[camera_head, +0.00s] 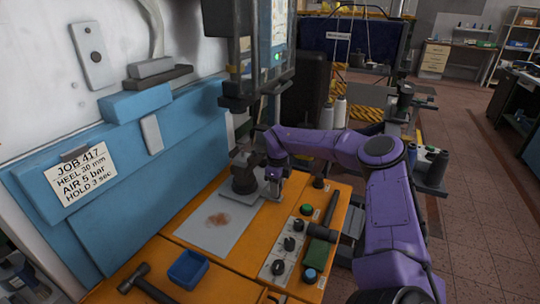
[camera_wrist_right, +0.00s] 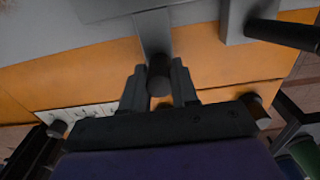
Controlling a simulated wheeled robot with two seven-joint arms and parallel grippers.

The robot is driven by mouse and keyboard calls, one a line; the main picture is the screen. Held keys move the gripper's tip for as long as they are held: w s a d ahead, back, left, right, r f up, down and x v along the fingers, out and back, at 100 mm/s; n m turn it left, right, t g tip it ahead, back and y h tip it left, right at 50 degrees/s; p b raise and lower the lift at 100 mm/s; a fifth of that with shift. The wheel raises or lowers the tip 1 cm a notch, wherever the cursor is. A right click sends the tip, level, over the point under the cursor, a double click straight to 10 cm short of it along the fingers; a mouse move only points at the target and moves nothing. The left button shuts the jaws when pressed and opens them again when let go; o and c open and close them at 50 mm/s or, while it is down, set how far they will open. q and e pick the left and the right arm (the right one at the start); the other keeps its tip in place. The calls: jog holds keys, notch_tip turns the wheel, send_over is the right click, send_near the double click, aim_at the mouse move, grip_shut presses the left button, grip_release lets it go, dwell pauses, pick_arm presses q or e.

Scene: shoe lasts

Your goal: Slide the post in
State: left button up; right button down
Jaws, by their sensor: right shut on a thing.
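The post (camera_head: 243,176) is a dark, stubby upright piece on a grey metal plate (camera_head: 210,238) on the orange bench top. My right gripper (camera_head: 275,182) is just right of the post, low over the bench. In the right wrist view, the right gripper (camera_wrist_right: 158,85) has its two fingers on either side of a short dark knob (camera_wrist_right: 159,70). A grey bar (camera_wrist_right: 153,30) runs from the knob toward a grey surface. The fingers hide the knob in the head view. How far the post sits from the machine is hard to judge. My left gripper is out of view.
A machine head (camera_head: 255,75) hangs above and behind the post. A control panel (camera_head: 283,248) and a dark-headed mallet (camera_head: 322,232) lie at right. A blue tray (camera_head: 188,269) and a hammer (camera_head: 145,283) are at the front left.

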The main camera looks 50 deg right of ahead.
jog(key=c, duration=1)
grip_release()
jog(key=shift+w+d+r, duration=0.2)
jog(key=shift+d+r, duration=0.05)
jog(key=shift+d, duration=0.05)
jog(key=shift+c, duration=0.2)
jog(key=shift+o, duration=0.9)
jog(key=shift+s, duration=0.1)
jog(key=shift+d+f, duration=0.1)
jog(key=shift+f, duration=0.1)
notch_tip(320, 180, up, 10)
jog(key=shift+r+b, duration=0.25)
jog(key=shift+b, duration=0.45)
jog(key=shift+s, duration=0.1)
